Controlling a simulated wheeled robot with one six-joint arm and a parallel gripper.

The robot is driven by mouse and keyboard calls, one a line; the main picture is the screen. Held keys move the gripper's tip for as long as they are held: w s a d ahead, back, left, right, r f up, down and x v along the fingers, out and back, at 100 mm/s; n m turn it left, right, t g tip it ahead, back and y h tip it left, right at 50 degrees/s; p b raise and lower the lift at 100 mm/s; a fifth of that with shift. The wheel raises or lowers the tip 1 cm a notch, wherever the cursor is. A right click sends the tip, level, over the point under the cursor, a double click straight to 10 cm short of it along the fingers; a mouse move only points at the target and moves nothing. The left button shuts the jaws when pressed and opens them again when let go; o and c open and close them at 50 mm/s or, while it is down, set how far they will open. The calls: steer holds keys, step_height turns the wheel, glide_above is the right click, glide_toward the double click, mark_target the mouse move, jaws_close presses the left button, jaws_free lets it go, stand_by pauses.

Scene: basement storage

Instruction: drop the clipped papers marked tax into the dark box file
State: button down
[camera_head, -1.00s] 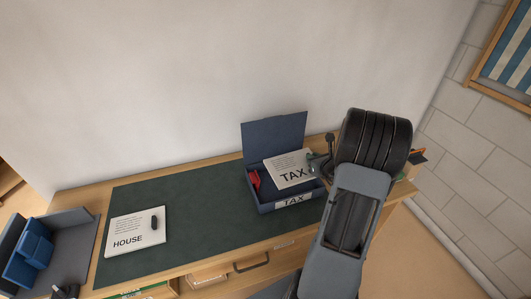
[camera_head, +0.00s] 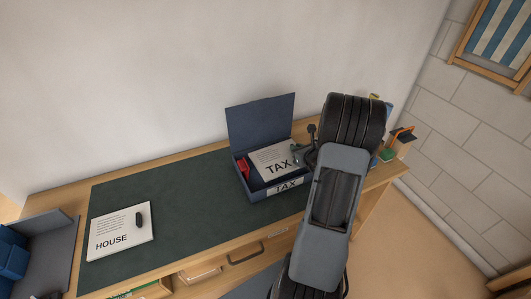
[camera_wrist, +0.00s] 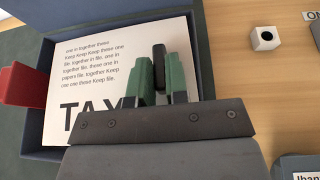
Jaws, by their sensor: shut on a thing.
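The dark box file (camera_head: 235,178) stands on the desk with its lid (camera_head: 261,120) up and a TAX label (camera_head: 285,187) on its front. The white papers marked TAX (camera_head: 271,157) are within the box's opening, slightly tilted in the head view. In the wrist view the papers (camera_wrist: 110,60) lie inside the box's walls (camera_wrist: 203,50). My gripper (camera_wrist: 160,80) has green fingertips shut on the black clip (camera_wrist: 159,58) at the papers' right side. My gripper (camera_head: 299,155) is at the box's right side. I cannot tell whether the papers touch the bottom.
Papers marked HOUSE (camera_head: 119,230) with a dark clip lie on the green desk mat (camera_head: 180,205). A small white cube (camera_wrist: 264,38) stands right of the box. The mat between HOUSE papers and box is clear.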

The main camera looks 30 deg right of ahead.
steer(key=c, duration=1.1)
jaws_free()
steer(key=shift+o, duration=0.2)
steer(key=v, duration=1.4)
steer(key=shift+d+f, duration=0.1)
steer(key=s+a+n+g+y+p, duration=0.1)
steer(key=s+a+n+g+y, duration=0.2)
steer(key=a+n+g+y, duration=0.95)
steer(key=a+r+n+t+h+p, duration=0.1)
steer(key=a+r+n+h, duration=0.4)
steer(key=a+n, duration=0.3)
steer(key=a+r+n+t+h, duration=0.1)
steer(key=a+r+n+h, duration=0.4)
steer(key=n, duration=1.1)
steer(key=a+h, duration=0.1)
steer(key=a, duration=0.2)
steer(key=shift+a+r+n+t+p, duration=0.15)
steer(key=shift+r+n+t+p, duration=0.2)
steer(key=shift+r+p, duration=0.05)
